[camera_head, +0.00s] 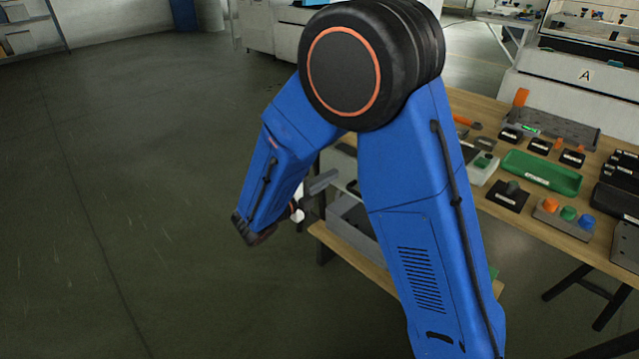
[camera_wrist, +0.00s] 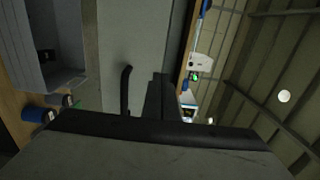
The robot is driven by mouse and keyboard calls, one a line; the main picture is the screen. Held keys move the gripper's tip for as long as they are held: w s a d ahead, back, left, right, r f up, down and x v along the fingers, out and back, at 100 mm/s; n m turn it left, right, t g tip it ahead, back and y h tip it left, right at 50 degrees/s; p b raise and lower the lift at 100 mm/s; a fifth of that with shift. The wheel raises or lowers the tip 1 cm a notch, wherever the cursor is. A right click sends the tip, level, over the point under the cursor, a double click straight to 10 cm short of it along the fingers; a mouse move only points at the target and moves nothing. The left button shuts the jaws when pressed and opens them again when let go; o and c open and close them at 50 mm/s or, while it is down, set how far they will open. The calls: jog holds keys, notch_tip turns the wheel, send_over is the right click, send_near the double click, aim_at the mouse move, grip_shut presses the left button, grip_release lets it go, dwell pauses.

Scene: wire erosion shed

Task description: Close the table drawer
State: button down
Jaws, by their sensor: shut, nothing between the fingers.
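The table drawer shows in the wrist view as a grey front panel (camera_wrist: 138,35) with a dark bar handle (camera_wrist: 126,90). My gripper (camera_wrist: 160,82) is shut and empty, in front of the panel and beside the handle. I cannot tell whether it touches the panel. In the head view my gripper (camera_head: 324,180) is at the left end of the wooden table (camera_head: 520,222), below the top. My blue arm hides most of the drawer there, and how far it stands out cannot be told.
A grey bin (camera_head: 352,222) stands on the table's lower shelf (camera_head: 345,250); the bin also shows in the wrist view (camera_wrist: 75,45). A green tray (camera_head: 540,172) and several button boxes lie on the tabletop. The floor (camera_head: 120,200) to the left is clear.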

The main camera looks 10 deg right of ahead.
jog(key=shift+x, duration=3.5)
jog(key=x, duration=0.4)
jog(key=shift+w+d, duration=0.1)
jog(key=shift+d, duration=0.15)
jog(key=shift+w+d, duration=0.1)
jog(key=shift+w, duration=0.1)
jog(key=shift+r, duration=0.1)
